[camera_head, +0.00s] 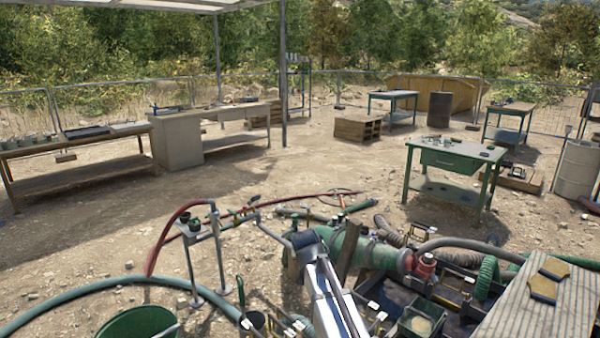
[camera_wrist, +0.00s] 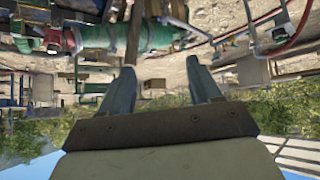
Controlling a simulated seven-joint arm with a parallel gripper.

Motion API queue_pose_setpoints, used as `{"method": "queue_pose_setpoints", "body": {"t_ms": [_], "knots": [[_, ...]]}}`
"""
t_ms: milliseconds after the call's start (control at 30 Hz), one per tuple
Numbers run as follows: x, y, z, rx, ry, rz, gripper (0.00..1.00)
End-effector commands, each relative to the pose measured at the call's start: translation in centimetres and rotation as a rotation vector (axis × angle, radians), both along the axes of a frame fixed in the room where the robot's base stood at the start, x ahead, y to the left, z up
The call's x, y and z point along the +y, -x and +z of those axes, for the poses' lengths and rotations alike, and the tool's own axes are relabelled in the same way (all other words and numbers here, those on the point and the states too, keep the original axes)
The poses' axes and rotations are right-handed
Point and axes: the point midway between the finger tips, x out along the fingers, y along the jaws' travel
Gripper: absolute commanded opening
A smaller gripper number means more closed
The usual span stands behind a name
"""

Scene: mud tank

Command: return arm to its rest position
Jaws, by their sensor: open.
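My gripper (camera_wrist: 162,76) is open in the wrist view, with its two grey fingers apart and nothing between them. Through the gap I see ground and worksite gear, upside down. In the head view my silver arm (camera_head: 332,298) reaches up from the bottom edge, in front of a green pump body (camera_head: 350,250). I cannot make out the fingers in the head view.
A planked bench (camera_head: 525,318) with yellow-and-black pads (camera_head: 546,282) stands at right. A hose stand (camera_head: 205,250) and a green tub (camera_head: 140,322) are at left. A green table (camera_head: 452,160) stands beyond. Open dirt lies at middle left.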

Motion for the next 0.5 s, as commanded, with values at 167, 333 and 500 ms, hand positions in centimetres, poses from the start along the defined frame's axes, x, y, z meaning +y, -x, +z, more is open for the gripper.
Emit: {"method": "queue_pose_setpoints", "body": {"t_ms": [167, 333, 500], "knots": [[3.6, 0.9, -0.2, -0.035, 0.008, -0.014, 0.63], [4.7, 2.1, -4.0, -0.006, 0.031, -0.028, 0.63], [4.5, 3.3, -8.5, 0.051, 0.061, -0.036, 0.63]]}}
